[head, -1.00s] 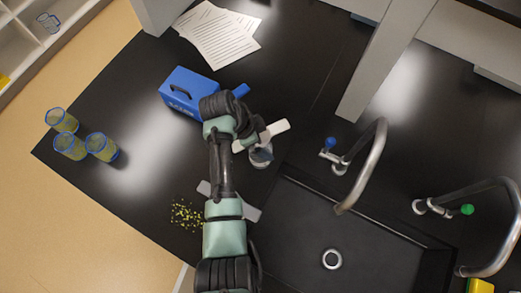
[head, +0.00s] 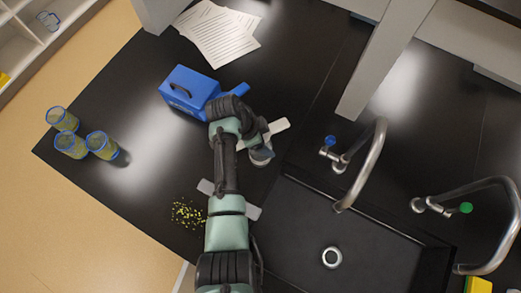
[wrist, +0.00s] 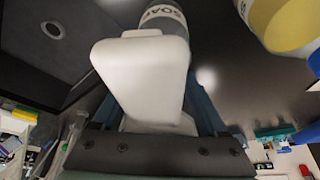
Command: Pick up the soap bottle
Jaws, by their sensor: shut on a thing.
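The soap bottle (head: 259,161) is mostly hidden under my arm in the head view, on the black counter side left of the sink. In the wrist view the soap bottle (wrist: 163,16) shows part of its label, behind a large white shape that hides most of it. My gripper (head: 262,152) is at the bottle, seen from above. Bluish fingers show beside the white shape in the wrist view, and they are shut on the bottle. The exact contact is hidden. I cannot tell whether the bottle is clear of the counter.
A blue box (head: 190,92) stands close behind my gripper. Several blue-rimmed beakers (head: 101,145) stand at the left. Yellow bits (head: 187,214) lie near the front edge. The sink (head: 340,235) with a curved tap (head: 378,150) is to the right. Papers (head: 220,35) lie at the back.

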